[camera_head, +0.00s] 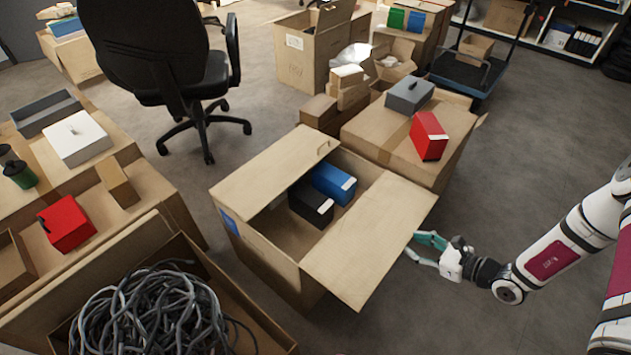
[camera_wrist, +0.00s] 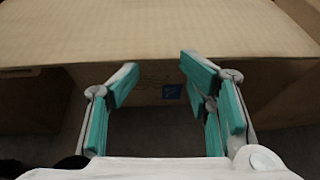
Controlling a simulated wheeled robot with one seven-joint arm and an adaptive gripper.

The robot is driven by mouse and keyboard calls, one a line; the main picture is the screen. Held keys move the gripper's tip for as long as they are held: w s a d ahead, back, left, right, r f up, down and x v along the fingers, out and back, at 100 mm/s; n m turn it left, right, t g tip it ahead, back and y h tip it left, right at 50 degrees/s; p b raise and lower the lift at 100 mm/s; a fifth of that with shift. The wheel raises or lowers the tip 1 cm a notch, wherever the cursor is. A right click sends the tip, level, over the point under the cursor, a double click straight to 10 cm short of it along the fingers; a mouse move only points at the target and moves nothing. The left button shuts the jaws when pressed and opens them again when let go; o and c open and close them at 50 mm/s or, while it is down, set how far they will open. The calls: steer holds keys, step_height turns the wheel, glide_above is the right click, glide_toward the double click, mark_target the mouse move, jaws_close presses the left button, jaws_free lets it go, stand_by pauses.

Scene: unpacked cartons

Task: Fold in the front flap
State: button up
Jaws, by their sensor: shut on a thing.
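An open carton (camera_head: 262,262) stands in the middle of the head view. Its wide right-hand flap (camera_head: 368,240) is folded outward and slopes toward my gripper. My gripper (camera_head: 425,248) is at the right edge of the right-hand flap. The exact contact is hard to see.
A blue box (camera_head: 333,183) and a black box (camera_head: 311,205) lie inside the carton. A closed carton (camera_head: 385,140) with a red box (camera_head: 428,136) stands behind. A carton of cables (camera_head: 150,310) is at front left.

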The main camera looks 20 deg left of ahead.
steer(key=shift+n+y, duration=0.3)
steer(key=shift+y, duration=0.6)
steer(key=a+r+p, duration=0.1)
steer(key=a+r, duration=0.3)
steer(key=w+a+r+p, duration=0.1)
steer(key=a+r, duration=0.2)
steer(key=a, duration=0.1)
steer(key=a+r+p, duration=0.2)
steer(key=a+r, duration=0.2)
steer(key=shift+w+a+r, duration=0.25)
steer(key=shift+w+r, duration=0.05)
steer(key=shift+r, duration=0.05)
jaws_close()
steer(key=w+a+b, duration=0.3)
steer(key=w+a, duration=0.2)
steer(key=a, duration=0.9)
steer(key=a+f+b, duration=0.1)
steer(key=f+b, duration=0.1)
steer(key=w+a+f+b, duration=0.1)
steer(key=a+f, duration=0.1)
steer(key=f, duration=0.1)
steer(key=w+a+f+b, duration=0.1)
steer(key=a+f+b, duration=0.1)
steer(key=shift+w+a+f+b, duration=0.1)
steer(key=shift+w+f+b, duration=0.05)
steer(key=shift+f+b, duration=0.2)
step_height(320, 180, up, 11)
steer(key=p, duration=0.8)
